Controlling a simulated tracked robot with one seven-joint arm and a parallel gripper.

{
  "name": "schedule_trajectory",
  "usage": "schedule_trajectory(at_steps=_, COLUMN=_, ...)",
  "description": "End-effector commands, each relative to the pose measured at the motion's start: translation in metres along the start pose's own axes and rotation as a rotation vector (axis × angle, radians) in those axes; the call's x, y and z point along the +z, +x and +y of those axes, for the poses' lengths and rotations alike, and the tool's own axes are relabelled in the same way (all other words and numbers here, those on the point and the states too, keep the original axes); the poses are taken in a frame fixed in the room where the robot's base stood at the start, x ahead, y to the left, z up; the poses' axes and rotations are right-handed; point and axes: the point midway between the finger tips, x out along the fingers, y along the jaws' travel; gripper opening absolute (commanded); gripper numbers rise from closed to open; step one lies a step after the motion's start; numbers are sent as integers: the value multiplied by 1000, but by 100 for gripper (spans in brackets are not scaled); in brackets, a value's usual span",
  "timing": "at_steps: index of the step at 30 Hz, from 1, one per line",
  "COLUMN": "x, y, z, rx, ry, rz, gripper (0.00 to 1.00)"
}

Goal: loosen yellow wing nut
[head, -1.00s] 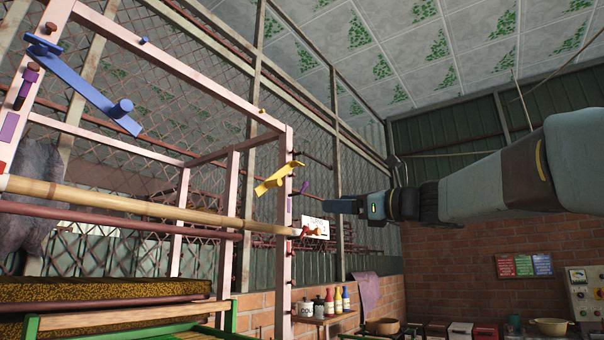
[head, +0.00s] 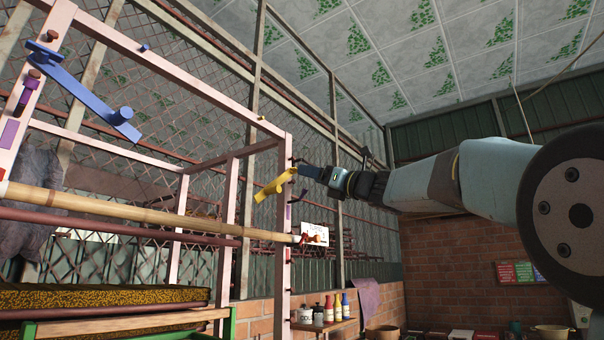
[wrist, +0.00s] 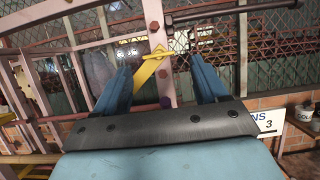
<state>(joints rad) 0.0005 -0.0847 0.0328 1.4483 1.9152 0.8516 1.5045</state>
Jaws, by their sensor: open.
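The yellow wing nut (head: 271,187) sits on the right front post of the pink frame, its long arm tilted. In the wrist view the yellow wing nut (wrist: 143,74) lies diagonally across the post, in the gap between my two blue fingers. My gripper (head: 305,171) is close to the wing nut, on its right in the head view. In the wrist view my gripper (wrist: 158,66) is open and empty, one finger on each side of the post. I cannot tell how far the fingertips are from the wing nut in depth.
A blue lever (head: 85,93) is on the left front post. A bamboo pole (head: 150,215) runs across the frame below the wing nut. A dark horizontal rod (wrist: 215,12) shows near the post. Bottles (head: 337,307) stand on a shelf behind. Dark bolts (wrist: 163,77) stud the post.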

Motion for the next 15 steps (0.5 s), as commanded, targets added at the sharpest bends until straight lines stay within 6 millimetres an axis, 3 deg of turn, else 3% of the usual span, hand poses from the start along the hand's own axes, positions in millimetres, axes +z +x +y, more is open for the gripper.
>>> schedule_trajectory(at_steps=6, x=0, y=30, z=0, rx=2, ry=1, rz=-1, gripper=72)
schedule_trajectory(at_steps=15, x=0, y=42, z=0, rx=-1, ry=0, rz=0, gripper=72)
